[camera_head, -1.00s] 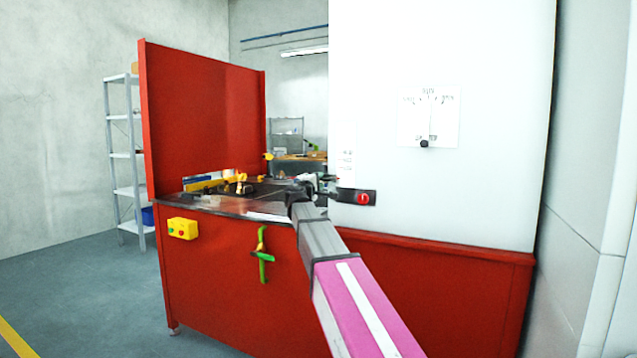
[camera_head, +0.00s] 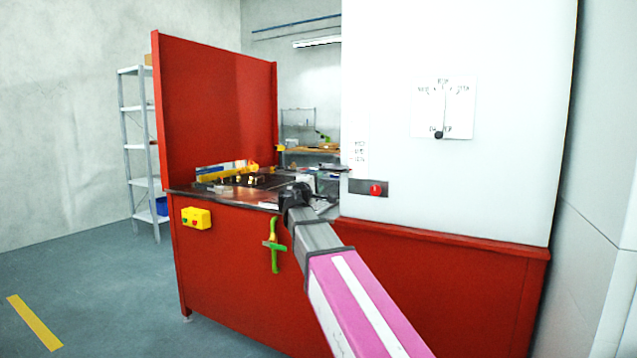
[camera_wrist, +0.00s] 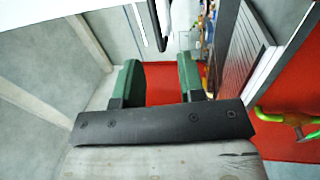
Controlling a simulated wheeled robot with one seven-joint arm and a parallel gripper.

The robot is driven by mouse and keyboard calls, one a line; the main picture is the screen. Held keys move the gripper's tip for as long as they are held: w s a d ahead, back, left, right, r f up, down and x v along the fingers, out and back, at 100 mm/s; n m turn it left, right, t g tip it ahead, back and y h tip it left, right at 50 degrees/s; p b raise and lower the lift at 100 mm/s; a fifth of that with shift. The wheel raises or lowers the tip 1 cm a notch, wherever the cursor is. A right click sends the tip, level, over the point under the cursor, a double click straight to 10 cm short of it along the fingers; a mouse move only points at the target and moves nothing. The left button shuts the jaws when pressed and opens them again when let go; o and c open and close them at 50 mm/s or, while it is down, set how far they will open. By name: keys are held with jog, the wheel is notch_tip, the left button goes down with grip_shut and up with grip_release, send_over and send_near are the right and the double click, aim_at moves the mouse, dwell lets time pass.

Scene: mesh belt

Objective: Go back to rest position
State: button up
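My gripper (camera_wrist: 160,76) shows in the wrist view with its two green fingers apart and nothing between them. In the head view my pink and grey arm reaches up from the bottom right. Its dark wrist end lies in front of the worktop edge of the red machine (camera_head: 236,262). The fingers are hard to make out there. In the wrist view the red panel (camera_wrist: 160,85) of the machine is behind the fingers.
A white cabinet (camera_head: 400,180) with a red button (camera_head: 376,189) stands right.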

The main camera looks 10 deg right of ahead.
jog(key=s+d+f+m+g+y, duration=0.1)
jog(key=s+d+f+m+g, duration=0.15)
jog(key=f, duration=0.75)
jog(key=s+d+f+m+g+y, duration=0.1)
jog(key=s+d+f+g+y, duration=0.2)
jog(key=f, duration=0.8)
jog(key=s+d+f+m+g, duration=0.2)
jog(key=s+d+f+g, duration=0.15)
jog(key=f, duration=0.65)
jog(key=s+a+f+m+g+y, duration=0.3)
jog(key=s+f+m+g+y, duration=0.2)
jog(key=s+f, duration=1.4)
notch_tip(320, 180, down, 3)
jog(key=g+y, duration=0.2)
jog(key=shift+y, duration=0.4)
jog(key=shift+s+a, duration=0.1)
